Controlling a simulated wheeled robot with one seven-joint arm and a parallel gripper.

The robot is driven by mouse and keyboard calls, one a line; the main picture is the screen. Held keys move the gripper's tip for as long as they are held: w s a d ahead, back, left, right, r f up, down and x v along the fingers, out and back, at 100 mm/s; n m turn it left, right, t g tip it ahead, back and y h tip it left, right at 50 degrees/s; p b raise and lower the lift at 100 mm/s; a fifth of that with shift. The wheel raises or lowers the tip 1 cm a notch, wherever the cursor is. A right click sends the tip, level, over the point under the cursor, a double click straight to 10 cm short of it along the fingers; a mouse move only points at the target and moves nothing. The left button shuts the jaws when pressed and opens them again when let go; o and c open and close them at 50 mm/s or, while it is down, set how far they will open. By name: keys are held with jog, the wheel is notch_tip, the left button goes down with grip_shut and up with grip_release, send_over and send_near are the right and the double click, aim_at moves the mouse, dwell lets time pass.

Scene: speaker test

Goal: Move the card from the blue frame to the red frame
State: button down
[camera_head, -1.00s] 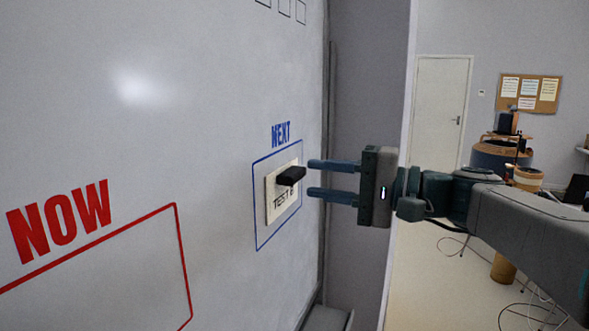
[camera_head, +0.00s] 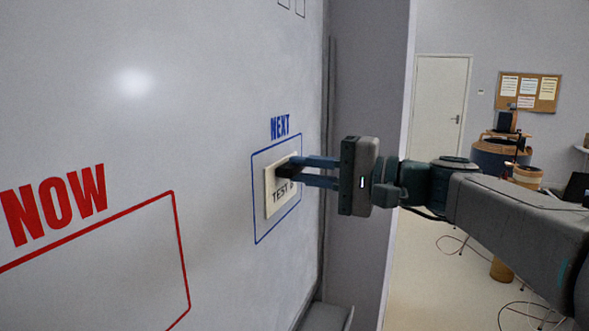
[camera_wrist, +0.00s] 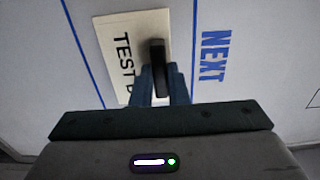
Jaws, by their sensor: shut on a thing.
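The card (camera_head: 270,203) is cream with "TEST" and a partly hidden letter in black. It lies flat on the white board inside the blue frame (camera_head: 255,221) under the blue word "NEXT". A black handle (camera_head: 283,170) stands out from the card. My gripper (camera_head: 293,170) is shut on this handle. In the wrist view the card (camera_wrist: 113,58) shows beside the black handle (camera_wrist: 157,70), with my fingers on both sides of it. The red frame (camera_head: 181,250) is at the lower left under the red word "NOW", partly cut off by the picture edge. Its visible inside is bare.
The white board (camera_head: 140,130) fills the left and is clear between the two frames. Small black outlined boxes (camera_head: 299,7) show at its top. A grey wall edge (camera_head: 366,80) stands right of the board, behind my gripper.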

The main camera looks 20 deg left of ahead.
jog(key=shift+d, duration=0.2)
dwell(0.3)
jog(key=d+b, duration=0.2)
jog(key=d, duration=0.4)
jog(key=shift+s+d, duration=0.25)
jog(key=shift+s, duration=0.05)
dwell(1.3)
jog(key=shift+s, duration=0.1)
dwell(0.4)
